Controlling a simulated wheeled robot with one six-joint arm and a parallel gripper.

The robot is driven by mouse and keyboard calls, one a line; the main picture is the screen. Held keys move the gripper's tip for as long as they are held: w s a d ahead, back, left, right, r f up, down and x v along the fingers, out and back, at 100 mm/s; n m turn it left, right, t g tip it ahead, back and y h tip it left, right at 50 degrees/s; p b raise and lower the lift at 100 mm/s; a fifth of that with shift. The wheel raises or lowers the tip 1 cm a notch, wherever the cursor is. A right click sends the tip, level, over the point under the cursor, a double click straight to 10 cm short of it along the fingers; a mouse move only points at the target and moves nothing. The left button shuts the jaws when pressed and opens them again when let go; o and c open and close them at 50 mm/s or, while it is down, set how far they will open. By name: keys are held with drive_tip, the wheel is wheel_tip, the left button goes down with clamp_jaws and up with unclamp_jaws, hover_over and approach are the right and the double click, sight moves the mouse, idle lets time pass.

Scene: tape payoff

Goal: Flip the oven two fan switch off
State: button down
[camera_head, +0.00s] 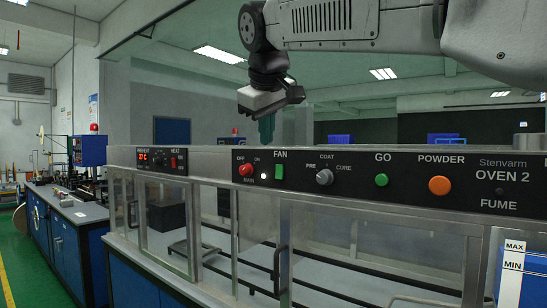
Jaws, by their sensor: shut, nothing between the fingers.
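The oven two panel (460,181) is a black strip labelled "OVEN 2" along the top of a metal cabinet. My gripper (267,128) hangs from my arm above and behind the panel's top edge, slightly left of the fan switch in the picture. Its dark fingers point down, shut and empty. The fingertips are close to the cabinet's top edge; I cannot tell whether they touch it.
A grey selector knob (324,177), a green GO button (381,180) and an orange powder button (439,186) sit right of the switch. A second panel (163,160) is at left. Glass doors with handles (280,270) are below. A blue workbench (65,235) stands at far left.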

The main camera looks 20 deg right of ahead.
sight(276, 168)
drive_tip(key=x, duration=0.3)
drive_tip(key=d+x, duration=0.1)
drive_tip(key=x, duration=0.3)
drive_tip(key=d+r+x, duration=0.1)
drive_tip(key=x, duration=0.3)
drive_tip(key=shift+w+d+f, duration=0.15)
drive_tip(key=shift+w+f, duration=0.1)
drive_tip(key=shift+w, duration=0.2)
drive_tip(key=shift+w+d, duration=0.3)
drive_tip(key=shift+d, duration=0.15)
